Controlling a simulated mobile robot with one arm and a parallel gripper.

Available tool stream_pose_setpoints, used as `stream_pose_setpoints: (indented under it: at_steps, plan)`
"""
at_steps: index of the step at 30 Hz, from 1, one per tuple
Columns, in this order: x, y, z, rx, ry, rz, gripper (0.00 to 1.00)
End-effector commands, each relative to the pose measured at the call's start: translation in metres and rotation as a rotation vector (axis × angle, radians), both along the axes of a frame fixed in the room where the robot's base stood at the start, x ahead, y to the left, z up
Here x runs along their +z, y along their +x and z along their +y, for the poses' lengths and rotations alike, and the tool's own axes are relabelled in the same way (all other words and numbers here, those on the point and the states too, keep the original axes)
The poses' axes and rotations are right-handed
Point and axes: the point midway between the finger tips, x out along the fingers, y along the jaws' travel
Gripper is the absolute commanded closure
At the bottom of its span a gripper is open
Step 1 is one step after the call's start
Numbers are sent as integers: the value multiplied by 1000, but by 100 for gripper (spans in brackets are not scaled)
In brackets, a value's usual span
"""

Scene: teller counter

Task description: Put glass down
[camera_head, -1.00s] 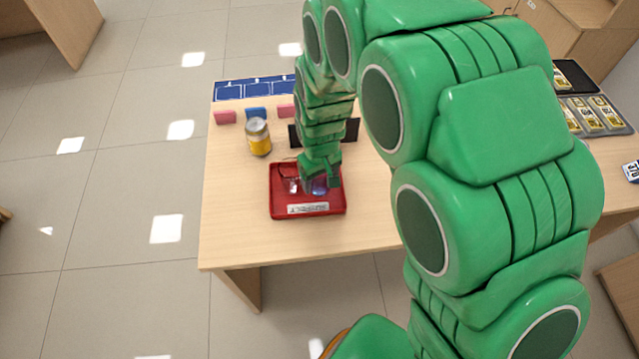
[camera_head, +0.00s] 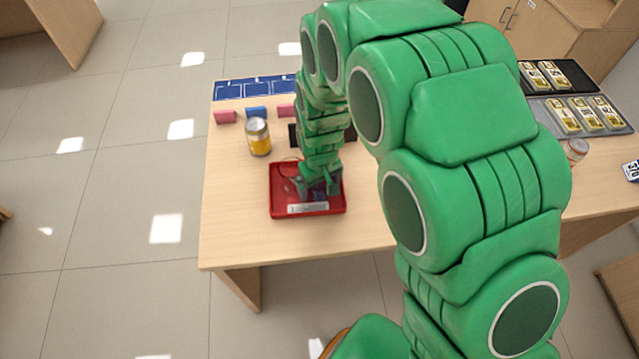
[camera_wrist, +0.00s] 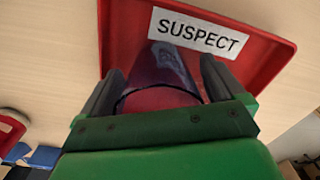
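The glass (camera_wrist: 160,72), dark purple and see-through, is between the two fingers of my gripper (camera_wrist: 161,65) in the wrist view. Both fingers lie close against its sides, so my gripper looks shut on it. The glass is over the red tray (camera_wrist: 262,58), which has a white "SUSPECT" label (camera_wrist: 198,33). In the head view my gripper (camera_head: 319,190) is low inside the red tray (camera_head: 275,206), right of its middle. The glass is mostly hidden there by the fingers. I cannot tell whether its base touches the tray floor.
A jar with yellow contents (camera_head: 258,138) stands behind the tray. Pink and blue blocks (camera_head: 256,113) stand near a blue marked mat (camera_head: 240,90). Banknote trays (camera_head: 575,115) and another jar (camera_head: 577,149) are at the right. Bare tabletop (camera_head: 235,220) lies left of the tray.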

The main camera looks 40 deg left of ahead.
Motion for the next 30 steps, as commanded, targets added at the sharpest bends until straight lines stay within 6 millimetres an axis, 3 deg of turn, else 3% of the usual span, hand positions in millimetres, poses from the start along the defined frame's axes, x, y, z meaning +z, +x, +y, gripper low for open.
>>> stream_pose_setpoints:
  at_steps: [14, 30]
  plan:
    - [11, 0, 1, 0, 2, -1, 4]
    - [86, 1, 1, 0, 2, -2, 4]
